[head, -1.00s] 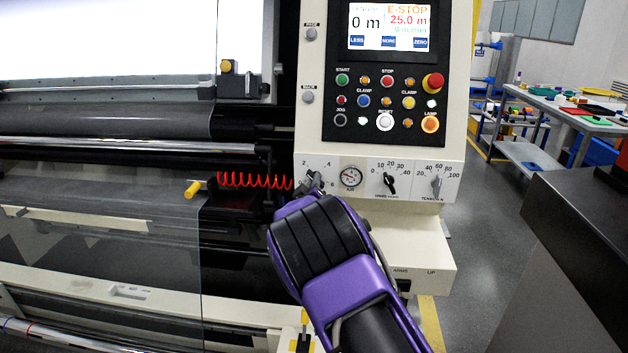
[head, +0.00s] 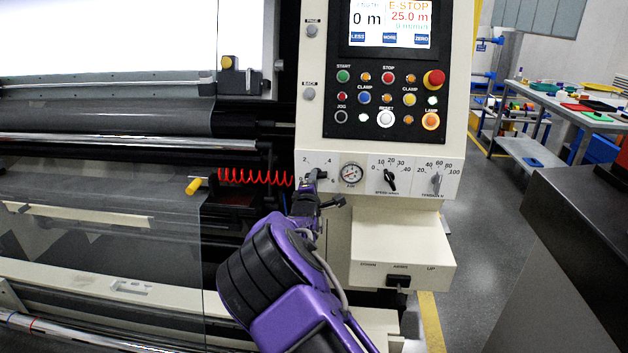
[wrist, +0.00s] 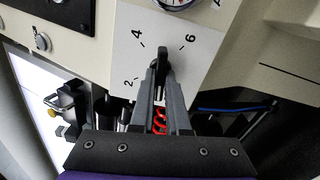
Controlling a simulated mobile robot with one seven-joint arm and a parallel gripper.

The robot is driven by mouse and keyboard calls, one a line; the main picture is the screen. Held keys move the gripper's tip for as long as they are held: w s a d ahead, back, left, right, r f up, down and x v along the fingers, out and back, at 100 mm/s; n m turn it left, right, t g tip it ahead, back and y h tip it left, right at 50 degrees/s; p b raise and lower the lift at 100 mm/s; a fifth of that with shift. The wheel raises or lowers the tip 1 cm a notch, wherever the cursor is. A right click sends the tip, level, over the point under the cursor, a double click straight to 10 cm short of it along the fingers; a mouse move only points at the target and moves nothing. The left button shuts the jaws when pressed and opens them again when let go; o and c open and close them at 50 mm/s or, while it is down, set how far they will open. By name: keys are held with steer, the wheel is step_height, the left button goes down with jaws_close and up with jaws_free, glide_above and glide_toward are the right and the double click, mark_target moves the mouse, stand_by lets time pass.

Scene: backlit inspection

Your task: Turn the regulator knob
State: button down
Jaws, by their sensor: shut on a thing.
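The regulator knob (wrist: 162,58) is a small black pointer knob on a white plate marked 2, 4 and 6. In the wrist view its tip points between 4 and 6. My gripper (wrist: 160,92) is shut on the knob, one finger on each side of it. In the head view my gripper (head: 315,178) reaches up to the plate from below and mostly hides the knob. The air gauge (head: 352,173) is just right of the knob, with its dial in view.
The speed knob (head: 390,181) and tension knob (head: 436,183) are farther right on the same strip. The button panel (head: 388,100) with a red emergency button (head: 434,79) is above. A red coiled hose (head: 255,178) hangs close on the left. A cream box (head: 402,246) juts out below.

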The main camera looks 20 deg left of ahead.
steer(key=shift+f+n+b, duration=0.15)
steer(key=shift+n+b, duration=0.35)
steer(key=shift+n, duration=1.5)
steer(key=shift+d, duration=0.1)
steer(key=c, duration=0.9)
jaws_free()
steer(key=p+v, duration=0.1)
steer(key=v, duration=1.6)
steer(key=shift+s, duration=0.2)
